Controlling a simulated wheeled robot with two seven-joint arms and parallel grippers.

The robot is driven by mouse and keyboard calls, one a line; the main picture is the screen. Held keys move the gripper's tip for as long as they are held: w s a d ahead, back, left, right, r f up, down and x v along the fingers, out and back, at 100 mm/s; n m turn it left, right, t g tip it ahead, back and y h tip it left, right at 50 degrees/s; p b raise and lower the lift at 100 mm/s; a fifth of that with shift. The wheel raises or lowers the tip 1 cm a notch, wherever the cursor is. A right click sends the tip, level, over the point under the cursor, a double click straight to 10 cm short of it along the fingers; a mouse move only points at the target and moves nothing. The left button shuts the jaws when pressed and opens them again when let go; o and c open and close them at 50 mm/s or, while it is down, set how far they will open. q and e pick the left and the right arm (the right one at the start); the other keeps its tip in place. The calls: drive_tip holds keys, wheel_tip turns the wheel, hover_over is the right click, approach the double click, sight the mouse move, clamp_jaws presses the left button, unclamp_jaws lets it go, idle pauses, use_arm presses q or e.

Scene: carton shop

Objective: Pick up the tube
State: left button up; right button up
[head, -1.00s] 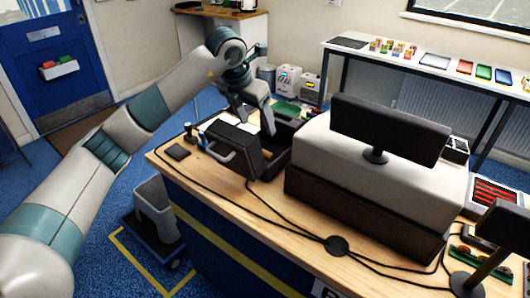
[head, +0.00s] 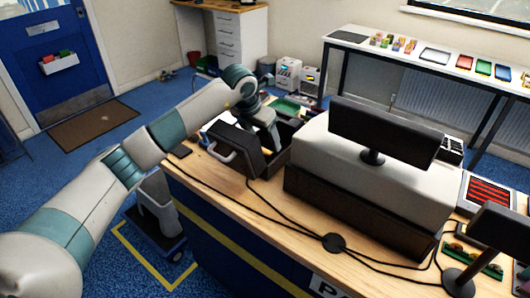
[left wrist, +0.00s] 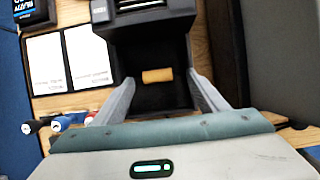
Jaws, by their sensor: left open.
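A short tan tube (left wrist: 157,75) lies on its side on the floor of a black open tray (left wrist: 150,98) in the left wrist view. My left gripper (left wrist: 161,79) is open, with one finger on each side of the tube and a gap at both ends. I cannot tell how high the fingertips are above the tray floor. In the head view my left gripper (head: 272,138) reaches down into the tray behind the black case, and the tube is hidden there. My right gripper is not in view.
The black case (head: 240,148) with a grey handle stands by the tray. White cards (left wrist: 68,60) and pens (left wrist: 60,122) lie left of it in the wrist view. A large grey-white machine (head: 370,165) with a monitor (head: 385,132) stands to the right. Cables cross the desk.

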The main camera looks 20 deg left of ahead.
sight(264, 150)
use_arm(q)
drive_tip(key=shift+w+f+p, duration=0.15)
drive_tip(key=shift+f+p, duration=0.25)
drive_tip(key=shift+p, duration=0.1)
drive_tip(key=x, duration=0.1)
drive_tip(key=p+x, duration=0.2)
drive_tip(key=shift+a+f, duration=0.25)
drive_tip(key=shift+f, duration=0.15)
drive_tip(key=shift+w+f, duration=0.15)
drive_tip(key=shift+f, duration=0.15)
drive_tip(key=shift+c, duration=0.5)
drive_tip(key=c, duration=1)
